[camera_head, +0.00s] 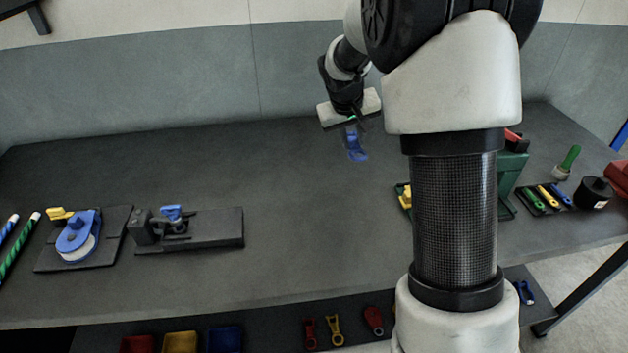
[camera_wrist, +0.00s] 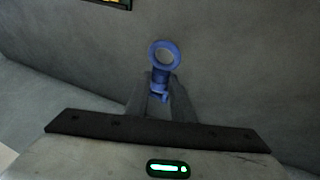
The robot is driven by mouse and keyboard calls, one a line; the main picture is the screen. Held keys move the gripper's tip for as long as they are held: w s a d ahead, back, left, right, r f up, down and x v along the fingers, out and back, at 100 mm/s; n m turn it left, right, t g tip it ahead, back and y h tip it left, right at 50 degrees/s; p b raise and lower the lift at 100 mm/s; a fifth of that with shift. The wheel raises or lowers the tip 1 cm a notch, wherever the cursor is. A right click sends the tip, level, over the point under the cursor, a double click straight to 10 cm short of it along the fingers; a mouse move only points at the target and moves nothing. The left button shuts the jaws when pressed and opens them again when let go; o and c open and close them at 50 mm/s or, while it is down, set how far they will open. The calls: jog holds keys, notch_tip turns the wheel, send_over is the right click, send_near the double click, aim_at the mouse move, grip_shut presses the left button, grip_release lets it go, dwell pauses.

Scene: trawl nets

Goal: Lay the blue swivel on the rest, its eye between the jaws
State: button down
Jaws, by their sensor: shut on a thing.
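The blue swivel (camera_head: 357,152) hangs below my gripper (camera_head: 353,128) in the head view, well above the table. In the wrist view the swivel (camera_wrist: 164,56) sticks out past the fingertips with its round eye outward. My gripper (camera_wrist: 160,96) is shut on its narrow shank. The dark fixture with a block and jaws (camera_head: 145,229), which looks like the rest, stands on a long base (camera_head: 222,228) left of centre. A small blue part (camera_head: 171,212) sits on top of it. The gap between its jaws is too small to make out. My gripper is far to its right and back.
A blue reel fixture (camera_head: 78,234) stands left of the rest, with striped rods (camera_head: 20,247) beyond it. At the right are a tray of coloured tools (camera_head: 545,198) and a black pot (camera_head: 594,191). Bins (camera_head: 180,342) line the lower front. The table's middle is clear.

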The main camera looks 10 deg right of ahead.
notch_tip(320, 180, down, 11)
jog(key=shift+w+r+b, duration=0.1)
jog(key=shift+b, duration=0.55)
jog(key=c, duration=1.5)
grip_release()
jog(key=shift+c, duration=0.2)
